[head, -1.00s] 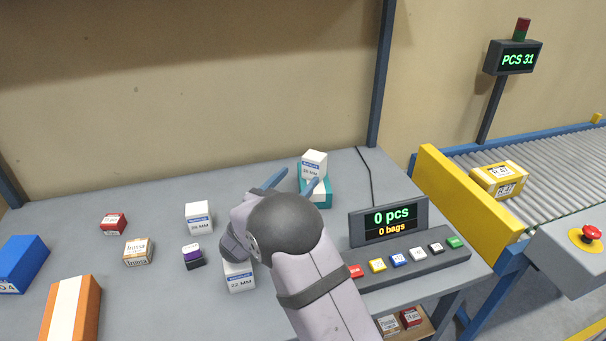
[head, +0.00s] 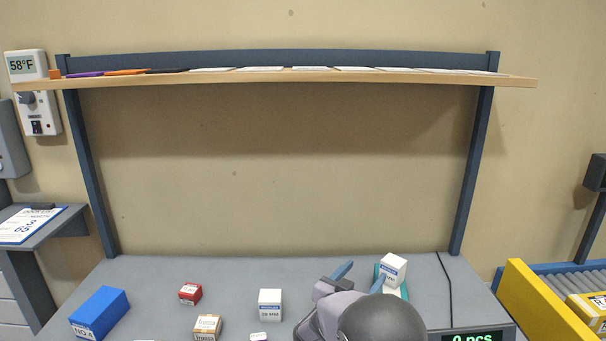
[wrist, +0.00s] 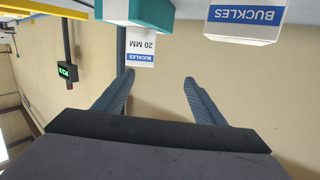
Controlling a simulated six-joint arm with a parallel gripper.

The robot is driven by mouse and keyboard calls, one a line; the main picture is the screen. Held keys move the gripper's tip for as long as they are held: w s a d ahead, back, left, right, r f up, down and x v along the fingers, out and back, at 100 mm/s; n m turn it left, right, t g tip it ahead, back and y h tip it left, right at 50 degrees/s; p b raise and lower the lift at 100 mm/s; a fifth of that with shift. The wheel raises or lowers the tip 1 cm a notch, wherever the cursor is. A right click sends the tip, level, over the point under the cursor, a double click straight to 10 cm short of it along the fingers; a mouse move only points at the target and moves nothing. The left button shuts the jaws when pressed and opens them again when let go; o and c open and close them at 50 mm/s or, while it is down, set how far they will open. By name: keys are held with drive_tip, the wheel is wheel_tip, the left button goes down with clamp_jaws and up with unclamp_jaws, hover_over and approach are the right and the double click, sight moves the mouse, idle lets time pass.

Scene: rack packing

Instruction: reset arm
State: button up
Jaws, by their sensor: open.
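My gripper (head: 361,276) is open and empty, low in the head view, with its two blue fingers spread. A white buckles box (head: 392,267) sits on a teal box (head: 404,291) just right of the fingers. In the wrist view, which looks upside down, both fingers of my gripper (wrist: 158,95) are apart with bare wall between them. The white 20 MM buckles box (wrist: 140,47) and the teal box (wrist: 152,14) show beyond the fingertips. Another white buckles box (wrist: 244,22) shows at the top right there.
A blue box (head: 100,313), a red box (head: 190,293), a brown-and-white box (head: 207,327) and a white box (head: 270,303) stand on the grey table (head: 150,278). A shelf (head: 300,79) spans above. A yellow conveyor guard (head: 535,305) is at the right.

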drive_tip(key=s+a+r+n+g+y+p, duration=0.45)
drive_tip(key=s+a+r+y+p, duration=0.4)
drive_tip(key=p, duration=0.55)
drive_tip(key=s+d+r+n+g+p, duration=0.1)
drive_tip(key=s+d+r+g+p, duration=0.1)
drive_tip(key=s, duration=0.7)
drive_tip(key=s+d+r+g+p, duration=0.2)
drive_tip(key=s+p, duration=0.4)
drive_tip(key=s, duration=0.4)
drive_tip(key=s+d+r+n+g+p, duration=0.1)
drive_tip(key=s+d+r+g+p, duration=0.1)
drive_tip(key=s, duration=0.8)
drive_tip(key=r+g+p, duration=0.1)
drive_tip(key=g+p, duration=0.1)
drive_tip(key=g, duration=0.1)
drive_tip(key=shift+d+r+n+y, duration=0.25)
drive_tip(key=shift+d+n+y, duration=0.1)
